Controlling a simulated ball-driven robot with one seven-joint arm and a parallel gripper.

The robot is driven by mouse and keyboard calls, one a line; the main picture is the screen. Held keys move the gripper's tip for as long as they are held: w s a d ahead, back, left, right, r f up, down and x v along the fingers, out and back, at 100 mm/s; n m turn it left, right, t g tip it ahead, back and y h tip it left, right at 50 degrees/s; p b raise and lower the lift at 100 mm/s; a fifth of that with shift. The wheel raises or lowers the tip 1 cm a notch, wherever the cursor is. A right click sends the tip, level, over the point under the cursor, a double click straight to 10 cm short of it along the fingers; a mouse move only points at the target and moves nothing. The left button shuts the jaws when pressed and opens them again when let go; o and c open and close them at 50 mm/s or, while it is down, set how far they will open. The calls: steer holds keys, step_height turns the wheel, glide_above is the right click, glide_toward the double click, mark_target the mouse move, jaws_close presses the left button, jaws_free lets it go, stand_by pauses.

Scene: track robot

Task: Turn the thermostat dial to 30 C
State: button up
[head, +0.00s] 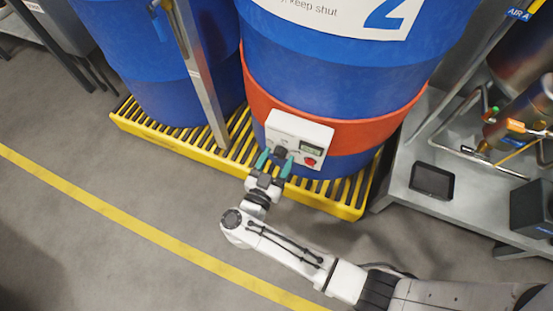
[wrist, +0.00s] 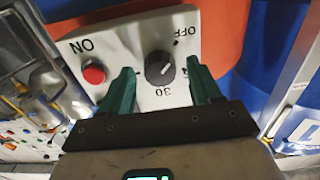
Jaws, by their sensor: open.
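The thermostat is a white box (head: 298,138) on the red heating band of a blue drum. Its black dial (head: 280,151) is at the box's left in the head view, with a small display (head: 311,146) and red button (head: 310,162) to its right. In the wrist view the picture is inverted; the dial (wrist: 159,68) bears a white mark, its exact heading hard to read. "30" is printed below it and "OFF" above right. My gripper (head: 274,162) is open, teal fingers on either side of the dial. I cannot tell whether they touch it.
The drum (head: 335,60) stands on a yellow slatted pallet (head: 240,150) beside another blue drum (head: 140,50). A metal post (head: 197,75) rises left of the box. A grey bench (head: 470,190) with a black tray (head: 432,181) is at right. Floor at left is clear.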

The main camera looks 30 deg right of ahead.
steer(key=shift+d, duration=0.1)
steer(key=c, duration=1)
steer(key=shift+c, duration=0.2)
